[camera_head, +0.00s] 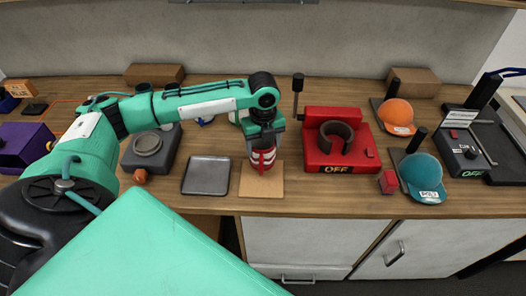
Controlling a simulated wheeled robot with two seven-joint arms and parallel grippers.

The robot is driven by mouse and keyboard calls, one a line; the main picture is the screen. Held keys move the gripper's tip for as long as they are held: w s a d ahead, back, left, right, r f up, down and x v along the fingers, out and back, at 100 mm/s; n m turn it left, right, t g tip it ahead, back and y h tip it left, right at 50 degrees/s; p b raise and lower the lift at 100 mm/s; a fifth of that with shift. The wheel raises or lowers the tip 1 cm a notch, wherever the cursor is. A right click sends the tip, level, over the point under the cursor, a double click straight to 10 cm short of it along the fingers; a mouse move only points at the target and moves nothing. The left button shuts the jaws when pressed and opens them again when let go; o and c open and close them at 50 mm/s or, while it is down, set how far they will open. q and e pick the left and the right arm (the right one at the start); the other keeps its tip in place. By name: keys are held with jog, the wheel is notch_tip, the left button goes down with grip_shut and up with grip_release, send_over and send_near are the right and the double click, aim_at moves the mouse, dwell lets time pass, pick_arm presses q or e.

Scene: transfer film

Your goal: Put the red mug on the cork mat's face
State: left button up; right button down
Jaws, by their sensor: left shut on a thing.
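The red mug (264,162) with pale bands is in the grip of my left gripper (264,146), which points down from the end of the green arm. The mug looks upright. It is at the back part of the square tan cork mat (262,189), overlapping it in the picture. I cannot tell whether its base touches the mat or hangs just above it. The gripper hides the mug's upper part. My right gripper is not in view.
A dark metal plate (207,175) lies left of the mat. A red press (340,155) marked OFF stands to the right, with a small red block (388,181), an orange cap (397,115) and a teal cap (422,175) beyond. The counter's front edge is close to the mat.

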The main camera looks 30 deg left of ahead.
pick_arm(q)
jog(key=shift+f+p, duration=0.4)
jog(key=shift+f, duration=1.7)
jog(key=o, duration=1.7)
jog(key=shift+f, duration=0.1)
jog(key=shift+r, duration=0.2)
jog(key=shift+r+b, duration=1.55)
jog(key=shift+r, duration=4.4)
jog(key=shift+d+f, duration=0.1)
